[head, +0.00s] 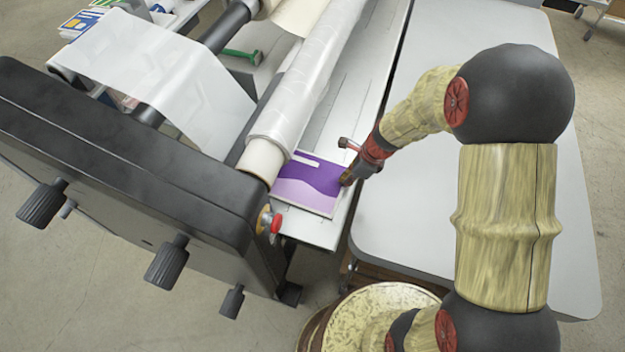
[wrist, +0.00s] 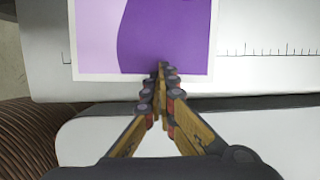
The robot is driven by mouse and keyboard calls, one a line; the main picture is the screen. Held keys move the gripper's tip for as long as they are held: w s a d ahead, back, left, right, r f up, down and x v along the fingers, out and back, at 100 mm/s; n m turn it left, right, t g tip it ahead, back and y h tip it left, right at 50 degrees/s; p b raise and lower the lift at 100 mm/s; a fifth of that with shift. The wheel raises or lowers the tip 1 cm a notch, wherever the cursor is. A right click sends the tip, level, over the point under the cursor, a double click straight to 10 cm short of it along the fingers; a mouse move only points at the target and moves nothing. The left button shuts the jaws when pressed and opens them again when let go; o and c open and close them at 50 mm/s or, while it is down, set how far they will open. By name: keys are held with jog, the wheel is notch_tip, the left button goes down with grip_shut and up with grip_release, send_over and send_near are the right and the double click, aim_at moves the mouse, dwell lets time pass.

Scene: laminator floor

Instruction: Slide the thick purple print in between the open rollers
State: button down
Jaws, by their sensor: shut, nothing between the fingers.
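The purple print (head: 308,186) lies flat on the laminator's feed table (head: 326,232), its far edge close to the white film roller (head: 300,100). It has a dark purple area, a lighter purple wave and a pale border. In the wrist view the print (wrist: 170,35) fills the upper middle. My gripper (head: 345,182) is at the print's right edge in the head view. In the wrist view my gripper (wrist: 161,68) is shut with empty fingertips over the print's near edge; whether they touch it I cannot tell. The gap between the rollers is hidden.
A red button (head: 276,224) sits on the machine's black end housing (head: 130,180). A light grey table (head: 430,215) stands right of the feed table, under my arm. A green-handled tool (head: 240,55) lies behind the roller. A ruler scale (wrist: 275,50) marks the feed table.

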aim_at(331, 183)
jog(key=shift+w+a+f+p, duration=0.1)
jog(key=shift+w+a+p, duration=0.1)
jog(key=shift+a, duration=0.4)
jog(key=shift+w+a+r+p, duration=0.1)
jog(key=shift+w+a+p, duration=0.15)
jog(key=shift+a, duration=0.3)
jog(key=shift+w+a+f+p, duration=0.1)
jog(key=shift+w+a+p, duration=0.1)
jog(key=shift+a, duration=0.4)
dwell(0.5)
jog(key=shift+s+d, duration=0.15)
jog(key=shift+d, duration=0.05)
dwell(0.4)
jog(key=shift+s, duration=0.1)
jog(key=shift+s+a, duration=0.15)
jog(key=shift+s, duration=0.1)
jog(key=shift+w+a+p, duration=0.15)
jog(key=shift+a+p, duration=0.1)
jog(key=shift+p, duration=0.25)
jog(key=shift+s+d, duration=0.25)
jog(key=shift+d, duration=0.3)
dwell(0.7)
